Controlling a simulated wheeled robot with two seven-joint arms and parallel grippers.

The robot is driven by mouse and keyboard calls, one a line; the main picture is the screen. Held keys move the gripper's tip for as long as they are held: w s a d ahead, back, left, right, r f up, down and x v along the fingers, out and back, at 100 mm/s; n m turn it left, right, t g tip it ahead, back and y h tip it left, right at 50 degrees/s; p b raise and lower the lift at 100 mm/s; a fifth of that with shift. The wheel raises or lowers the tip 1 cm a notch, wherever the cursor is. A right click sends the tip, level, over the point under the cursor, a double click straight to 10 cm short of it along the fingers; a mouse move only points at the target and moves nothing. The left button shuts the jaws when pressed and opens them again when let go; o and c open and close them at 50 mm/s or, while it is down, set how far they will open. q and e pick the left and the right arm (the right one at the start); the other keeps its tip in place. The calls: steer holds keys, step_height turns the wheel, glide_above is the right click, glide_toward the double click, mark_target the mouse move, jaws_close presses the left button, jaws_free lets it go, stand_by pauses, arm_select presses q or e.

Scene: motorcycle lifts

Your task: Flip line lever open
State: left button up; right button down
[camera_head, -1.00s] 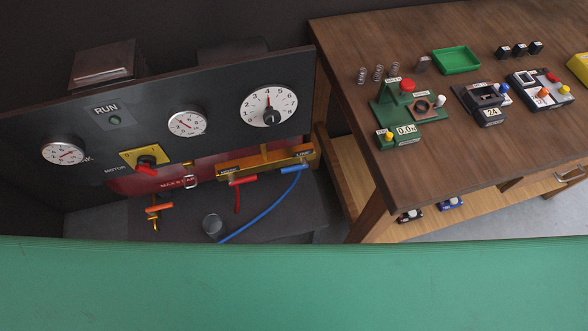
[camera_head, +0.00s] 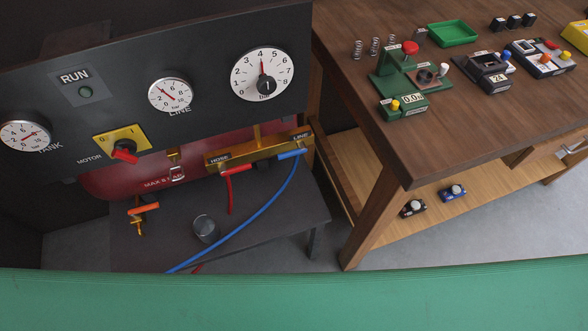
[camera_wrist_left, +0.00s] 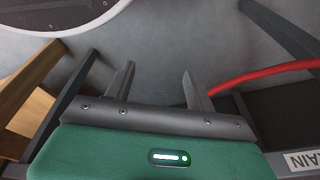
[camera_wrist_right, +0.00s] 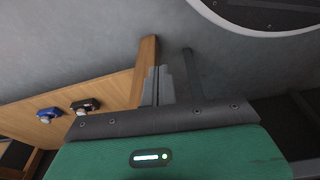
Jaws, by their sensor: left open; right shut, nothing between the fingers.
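The line lever (camera_head: 292,154) is a blue handle under the LINE label at the right end of the brass manifold (camera_head: 258,147). A blue hose runs from it down to the left. The red hose lever (camera_head: 235,170) sits to its left under the HOSE label. My left gripper (camera_wrist_left: 158,82) shows in the left wrist view, open and empty above the grey floor, with a red hose to its right. My right gripper (camera_wrist_right: 158,85) is shut and empty in the right wrist view, in front of a wooden table leg. Neither gripper shows in the head view, and neither touches the lever.
The black panel carries the line gauge (camera_head: 170,95), a larger dial (camera_head: 262,74) and the red motor switch (camera_head: 124,152). A grey cup (camera_head: 206,229) stands on the dark low bench (camera_head: 300,212). The wooden workbench (camera_head: 400,130) with several small devices stands at right.

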steer(key=w+a+r+n+t+y+b, duration=0.15)
steer(key=w+a+r+t+b, duration=0.3)
steer(key=r, duration=0.45)
steer(key=w+a+r+t+y+b, duration=0.2)
steer(key=w+a+r+t+b, duration=0.1)
steer(key=w+a+r, duration=0.4)
steer(key=w+a+r+n+t+y+b, duration=0.15)
steer(key=w+r+t+b, duration=0.3)
steer(key=r, duration=0.55)
arm_select(q)
step_height(320, 180, up, 16)
steer(key=w+d+t, duration=0.1)
steer(key=w+d, duration=0.1)
steer(key=shift+w+t+h, duration=0.2)
steer(key=shift+t+h, duration=0.1)
arm_select(e)
steer(key=a+r+m+t+y, duration=0.1)
steer(key=a+r+t+y, duration=0.1)
steer(key=a+r+t, duration=0.4)
steer(key=shift+w+a+r+m+t, duration=0.35)
steer(key=shift+r+t, duration=1.05)
steer(key=shift+r, duration=0.6)
